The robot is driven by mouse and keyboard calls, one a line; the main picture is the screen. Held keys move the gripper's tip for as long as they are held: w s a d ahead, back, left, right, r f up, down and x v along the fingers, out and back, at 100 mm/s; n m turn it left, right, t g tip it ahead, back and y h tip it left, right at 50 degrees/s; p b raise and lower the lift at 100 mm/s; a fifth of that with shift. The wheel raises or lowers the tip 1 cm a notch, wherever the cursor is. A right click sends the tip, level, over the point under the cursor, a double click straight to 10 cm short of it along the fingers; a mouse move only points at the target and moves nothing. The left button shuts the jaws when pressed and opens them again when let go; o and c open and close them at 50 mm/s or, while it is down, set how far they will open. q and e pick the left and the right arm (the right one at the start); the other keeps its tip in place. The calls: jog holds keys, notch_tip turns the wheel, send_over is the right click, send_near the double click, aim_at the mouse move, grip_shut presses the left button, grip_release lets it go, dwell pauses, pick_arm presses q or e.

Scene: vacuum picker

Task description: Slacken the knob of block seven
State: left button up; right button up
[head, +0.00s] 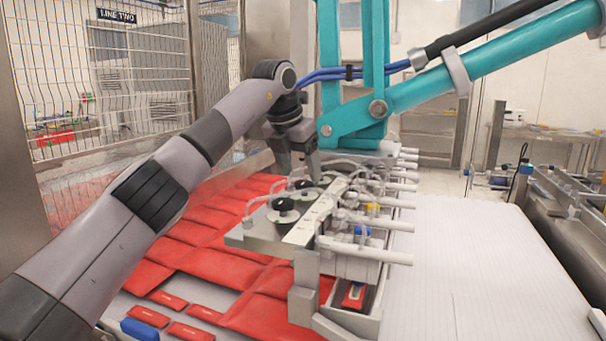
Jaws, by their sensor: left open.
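The vacuum picker head carries a row of metal blocks with round black knobs on top. The nearest black knob (283,204) stands on the front plate, and another black knob (304,185) sits just behind it. Labels on the light strip (306,228) are too small to read, so I cannot tell which block is number seven. My left gripper (299,174) points down over the farther part of the row, open, with its fingers around or just beside a knob there; the fingers hide that spot. My right gripper is not in view.
Clear hoses and pale tubes (372,255) line the picker's right side. A teal linkage arm (470,72) rises above it. Red packets (215,225) cover the surface at left; a blue piece (139,329) lies in front. A wire fence (110,80) stands at left. The white belt (470,260) is clear.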

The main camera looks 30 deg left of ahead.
pick_arm(q)
jog(key=shift+x, duration=1.25)
jog(key=shift+w, duration=0.1)
jog(key=shift+c, duration=0.3)
jog(key=c, duration=1)
jog(key=shift+r+n, duration=0.1)
jog(key=shift+n, duration=0.2)
jog(key=n, duration=0.2)
jog(key=n+y, duration=0.2)
jog(key=n, duration=0.1)
jog(key=shift+w+d+n, duration=0.1)
jog(key=shift+d+n, duration=0.2)
jog(key=n+g+y, duration=0.1)
jog(key=n, duration=0.1)
jog(key=n+g+y, duration=0.1)
jog(key=n, duration=0.2)
jog(key=shift+w+d, duration=0.1)
jog(key=shift+n, duration=0.4)
